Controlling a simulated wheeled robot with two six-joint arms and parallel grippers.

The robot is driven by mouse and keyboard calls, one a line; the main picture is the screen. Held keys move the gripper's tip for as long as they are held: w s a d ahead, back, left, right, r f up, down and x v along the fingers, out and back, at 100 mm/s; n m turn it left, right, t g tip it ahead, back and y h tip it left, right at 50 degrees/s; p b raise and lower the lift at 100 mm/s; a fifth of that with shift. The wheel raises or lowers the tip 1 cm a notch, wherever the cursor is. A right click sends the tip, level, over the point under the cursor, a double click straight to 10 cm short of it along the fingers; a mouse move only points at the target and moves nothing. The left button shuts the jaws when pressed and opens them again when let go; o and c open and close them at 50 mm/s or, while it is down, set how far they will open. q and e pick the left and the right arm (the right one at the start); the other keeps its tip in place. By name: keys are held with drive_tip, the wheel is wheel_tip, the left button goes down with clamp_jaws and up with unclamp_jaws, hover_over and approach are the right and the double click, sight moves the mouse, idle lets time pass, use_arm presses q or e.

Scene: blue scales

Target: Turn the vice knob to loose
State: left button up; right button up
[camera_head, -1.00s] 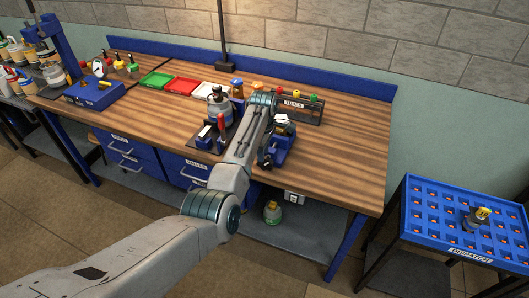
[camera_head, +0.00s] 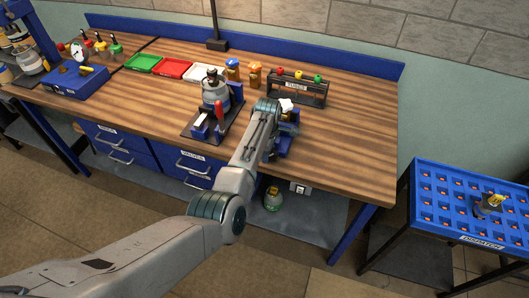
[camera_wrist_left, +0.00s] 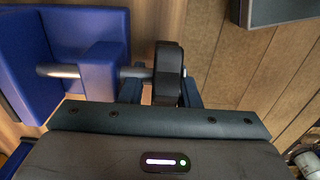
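The blue vice (camera_head: 286,143) stands on the bench right of centre in the head view, partly hidden by my left wrist. In the left wrist view the blue vice (camera_wrist_left: 95,65) is at the left, with a grey rod running from it to a black knob (camera_wrist_left: 167,72). My left gripper (camera_wrist_left: 162,92) has one finger on each side of the knob, close to it. A narrow gap shows between the left finger and the knob; contact on the right side is unclear. In the head view my wrist hides the fingertips. My right gripper is not in view.
A fixture with a grey vessel (camera_head: 215,92) and red handle stands left of my arm. A tube rack (camera_head: 297,88) is behind the vice, and coloured trays (camera_head: 175,68) lie further left. The bench's right end (camera_head: 355,150) is clear. A blue dispatch rack (camera_head: 440,200) stands at the right.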

use_arm(q)
drive_tip(key=shift+s, duration=0.2)
drive_tip(key=shift+s+d+r, duration=0.1)
drive_tip(key=shift+s+r, duration=0.05)
drive_tip(key=shift+c, duration=0.9)
clamp_jaws()
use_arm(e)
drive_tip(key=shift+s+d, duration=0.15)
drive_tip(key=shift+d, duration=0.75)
